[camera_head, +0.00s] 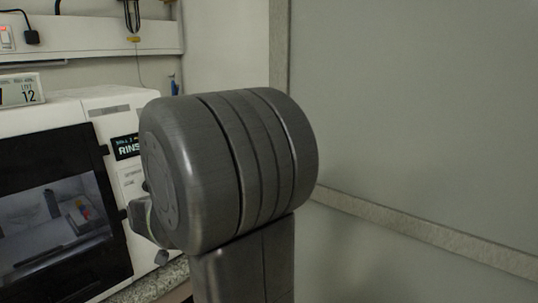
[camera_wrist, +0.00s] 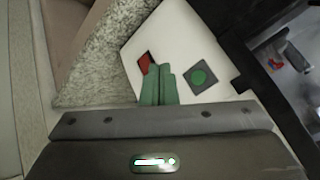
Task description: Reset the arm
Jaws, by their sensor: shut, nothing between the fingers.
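My gripper (camera_wrist: 158,85) shows in the wrist view, its two green fingers side by side and shut, with nothing between them. The fingertips lie in the picture over a white machine panel, beside a red square (camera_wrist: 144,61) and just left of a green round button (camera_wrist: 199,76) on a grey square. I cannot tell whether they touch the panel. In the head view my own dark grey arm fills the middle, and the gripper is not seen there.
A white machine (camera_head: 122,100) with a dark glass door (camera_head: 60,215) and a small display (camera_head: 126,147) stands at the left on a speckled counter (camera_head: 150,288). A digital clock (camera_head: 20,91) sits on top. A plain grey wall panel (camera_head: 420,110) fills the right.

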